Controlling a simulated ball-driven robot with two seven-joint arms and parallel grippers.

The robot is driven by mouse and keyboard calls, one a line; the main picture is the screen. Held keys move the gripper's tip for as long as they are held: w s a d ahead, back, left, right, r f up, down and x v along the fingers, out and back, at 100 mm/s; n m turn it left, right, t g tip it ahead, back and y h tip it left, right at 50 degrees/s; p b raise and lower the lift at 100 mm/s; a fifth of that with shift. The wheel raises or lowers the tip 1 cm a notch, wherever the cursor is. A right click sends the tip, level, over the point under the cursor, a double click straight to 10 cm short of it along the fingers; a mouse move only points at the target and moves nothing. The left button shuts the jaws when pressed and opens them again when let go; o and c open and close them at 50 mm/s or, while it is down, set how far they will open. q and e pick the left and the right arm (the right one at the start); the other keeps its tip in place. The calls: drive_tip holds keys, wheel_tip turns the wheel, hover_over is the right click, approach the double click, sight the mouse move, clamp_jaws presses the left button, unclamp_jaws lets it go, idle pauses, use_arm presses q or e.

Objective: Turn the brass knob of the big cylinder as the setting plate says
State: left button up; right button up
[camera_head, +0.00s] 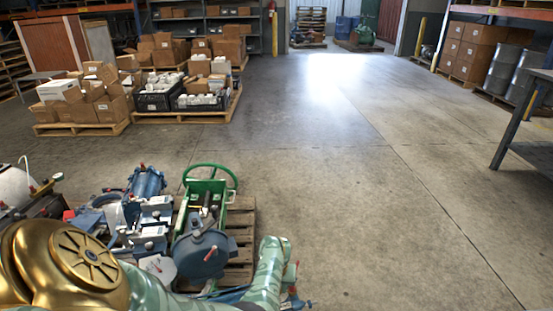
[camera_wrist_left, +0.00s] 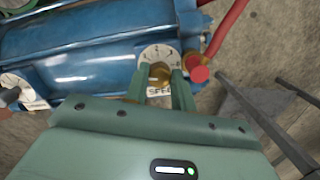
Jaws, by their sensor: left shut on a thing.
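The big blue cylinder (camera_wrist_left: 90,58) lies across the upper left of the left wrist view. Its brass knob (camera_wrist_left: 160,72) sits in front of a white numbered dial (camera_wrist_left: 158,52). My left gripper (camera_wrist_left: 161,84) has its two green fingers on either side of the knob, shut on it. A white plate with dark letters (camera_wrist_left: 159,91) shows between the fingers; only its first letters can be read. In the head view my arm hides the gripper and most of what it holds. My right gripper is in neither view.
A red round cap (camera_wrist_left: 199,74) and a red hose (camera_wrist_left: 230,25) are right beside the fingers. A second dial (camera_wrist_left: 13,82) is at the left. A green-framed machine (camera_head: 206,190) stands on a wooden pallet (camera_head: 241,228).

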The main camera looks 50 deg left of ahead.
use_arm(q)
drive_tip(key=m, duration=0.2)
drive_tip(key=shift+r+m+p, duration=0.1)
drive_tip(key=shift+m+p, duration=0.25)
drive_tip(key=shift+m, duration=0.05)
drive_tip(key=shift+m+p, duration=0.35)
drive_tip(key=shift+m, duration=1.25)
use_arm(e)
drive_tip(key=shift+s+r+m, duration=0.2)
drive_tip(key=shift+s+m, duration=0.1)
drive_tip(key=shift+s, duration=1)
use_arm(q)
drive_tip(key=shift+t, duration=0.3)
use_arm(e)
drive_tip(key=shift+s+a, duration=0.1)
use_arm(q)
drive_tip(key=o, duration=1)
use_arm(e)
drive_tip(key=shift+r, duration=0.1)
use_arm(q)
wheel_tip(320, 180, up, 16)
drive_tip(key=s+p, duration=0.2)
drive_tip(key=p, duration=0.8)
drive_tip(key=shift+p, duration=0.4)
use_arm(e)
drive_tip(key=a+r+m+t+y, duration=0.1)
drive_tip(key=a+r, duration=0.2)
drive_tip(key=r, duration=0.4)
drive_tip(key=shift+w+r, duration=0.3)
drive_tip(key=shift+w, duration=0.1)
